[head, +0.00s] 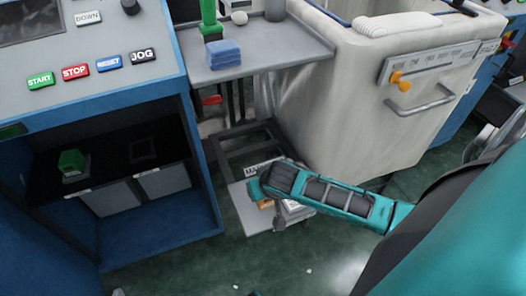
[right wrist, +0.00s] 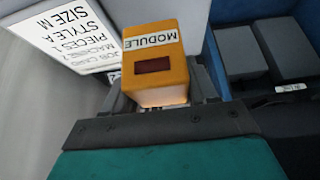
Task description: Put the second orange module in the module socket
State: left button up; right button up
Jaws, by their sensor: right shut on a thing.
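An orange module (right wrist: 155,62) with a white MODULE label and a dark window sits between the fingers of my right gripper (right wrist: 160,105), which is shut on it. In the head view my right gripper (head: 268,195) is low in front of the machine, right of the blue cabinet; only a sliver of the orange module (head: 266,205) shows under it. A dark square outline (head: 143,150) on the black cabinet shelf may be the module socket; I cannot tell for sure. My left gripper is out of view.
A green block (head: 72,162) stands on the black shelf, above grey boxes (head: 113,197). The blue cabinet's side wall (head: 203,170) lies between the shelf and my right gripper. A job card (right wrist: 75,32) shows in the wrist view. A grey side table (head: 270,55) juts out above.

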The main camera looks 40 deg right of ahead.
notch_tip(320, 180, down, 5)
jog(key=shift+r+b, duration=0.1)
jog(key=shift+b, duration=0.85)
jog(key=shift+f, duration=0.2)
jog(key=shift+f, duration=0.1)
jog(key=o, duration=1.1)
